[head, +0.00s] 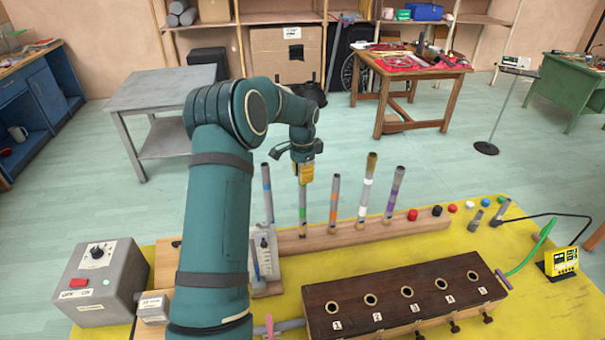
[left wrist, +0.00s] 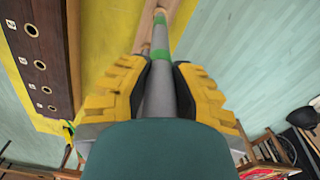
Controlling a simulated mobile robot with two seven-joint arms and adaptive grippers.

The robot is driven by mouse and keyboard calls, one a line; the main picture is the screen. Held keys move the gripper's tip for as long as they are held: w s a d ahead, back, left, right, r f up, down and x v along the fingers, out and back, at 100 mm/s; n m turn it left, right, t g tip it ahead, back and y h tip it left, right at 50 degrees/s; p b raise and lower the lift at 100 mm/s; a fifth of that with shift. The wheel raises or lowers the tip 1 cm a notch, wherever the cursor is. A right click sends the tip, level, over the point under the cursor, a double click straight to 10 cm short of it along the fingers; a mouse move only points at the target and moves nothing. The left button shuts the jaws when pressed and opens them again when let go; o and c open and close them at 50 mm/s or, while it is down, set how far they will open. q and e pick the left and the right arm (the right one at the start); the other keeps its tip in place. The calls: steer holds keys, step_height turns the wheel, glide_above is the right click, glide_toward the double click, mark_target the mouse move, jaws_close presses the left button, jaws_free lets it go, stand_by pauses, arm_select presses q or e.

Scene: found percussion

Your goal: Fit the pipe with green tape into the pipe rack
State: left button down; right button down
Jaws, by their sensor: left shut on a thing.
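The pipe with green tape (head: 302,210) is grey and upright, its lower end at the long wooden strip (head: 365,233) behind the numbered box. My left gripper (head: 303,172) is shut on its upper part from above; in the left wrist view the pipe (left wrist: 162,70) runs between the yellow-and-black fingers (left wrist: 160,85). I cannot tell whether its foot is still seated in the strip. The dark-topped box (head: 350,293) has several numbered round holes, all empty; it looks like the pipe rack. My right gripper is not in view.
Pipes with blue (head: 267,192), orange (head: 335,203), white (head: 366,190) and purple (head: 394,192) tape stand close by along the strip. A grey control box (head: 95,285) is at left. A yellow meter (head: 560,262) with cables is at right. Yellow mat lies bare between strip and box.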

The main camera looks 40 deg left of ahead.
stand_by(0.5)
arm_select(q)
steer(key=shift+f+b, duration=0.9)
steer(key=shift+f, duration=0.9)
steer(key=c, duration=0.9)
jaws_free()
steer(key=shift+o, duration=0.2)
steer(key=shift+r, duration=0.1)
step_height(320, 180, up, 12)
steer(key=shift+f, duration=0.1)
